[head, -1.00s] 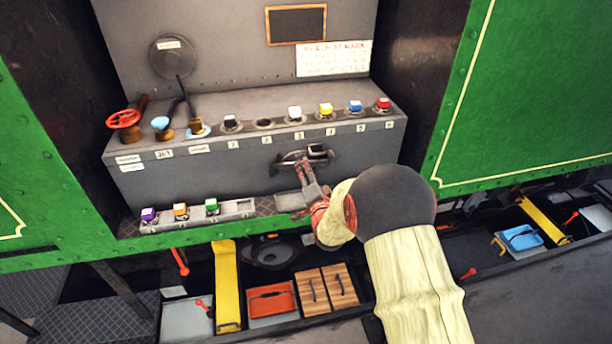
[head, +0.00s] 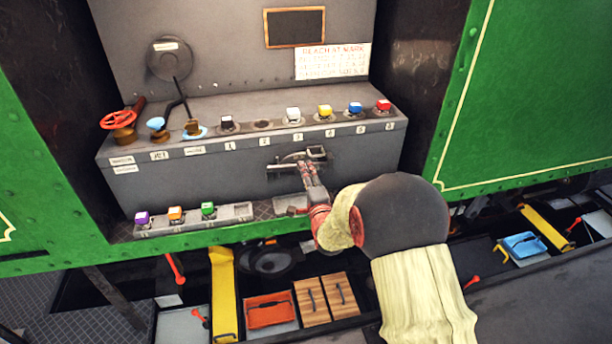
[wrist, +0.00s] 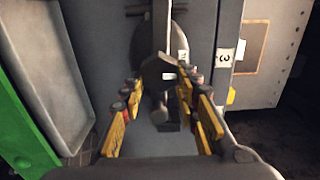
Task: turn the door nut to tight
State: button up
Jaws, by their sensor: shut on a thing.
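The door nut (wrist: 158,72) is a dark faceted piece with a short rounded peg below it and a bar running up from it in the wrist view. My gripper (wrist: 158,90) has its yellow-padded fingers on either side of it and is shut on it. In the head view my gripper (head: 308,170) reaches the front of the grey locker, at the door fitting (head: 285,167) with its light bar. My fingers and wrist hide part of the fitting there. I cannot read any tight mark.
Above the fitting, a ledge carries coloured buttons (head: 325,111), levers and a red handwheel (head: 118,119). A lower rail (head: 240,212) holds purple, orange and green buttons. Below are trays, including an orange one (head: 270,305), and wooden lids (head: 325,298). Green panels flank the recess.

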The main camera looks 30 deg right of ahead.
dwell(0.3)
jog(key=o, duration=1.1)
jog(key=shift+o, duration=0.3)
jog(key=v, duration=1.2)
